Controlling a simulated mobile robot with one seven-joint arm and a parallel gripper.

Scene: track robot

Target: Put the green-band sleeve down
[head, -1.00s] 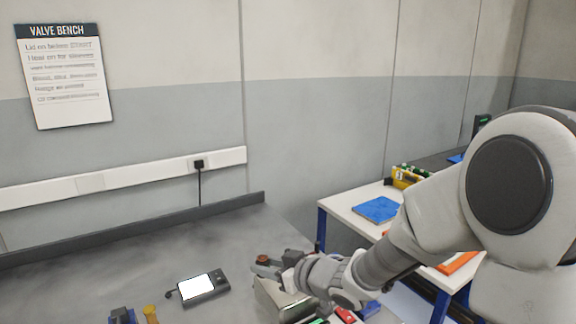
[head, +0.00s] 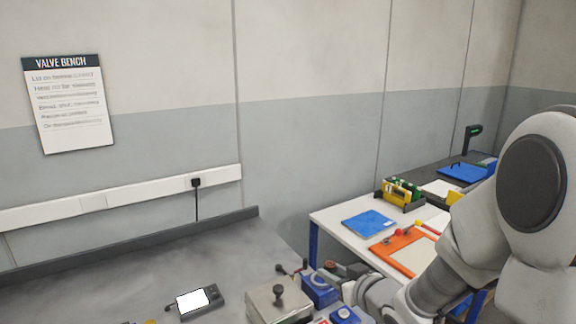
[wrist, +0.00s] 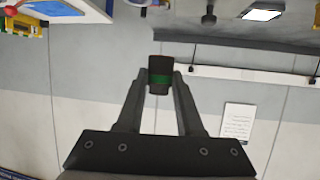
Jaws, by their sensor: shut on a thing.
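In the wrist view my gripper (wrist: 159,82) is shut on the green-band sleeve (wrist: 159,64), a short dark cylinder with a green band around it. The sleeve sits between the two fingertips, with wall behind it and nothing seen touching it. In the head view my gripper (head: 343,269) is low at the bench's right side, just right of a blue block (head: 320,289). The sleeve cannot be clearly made out there.
A grey box with a black knob (head: 278,299) stands on the grey bench (head: 130,268), near a handheld device (head: 199,301). A white table (head: 340,218) to the right carries a blue pad (head: 368,223), an orange tray (head: 388,244) and a yellow holder (head: 401,190).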

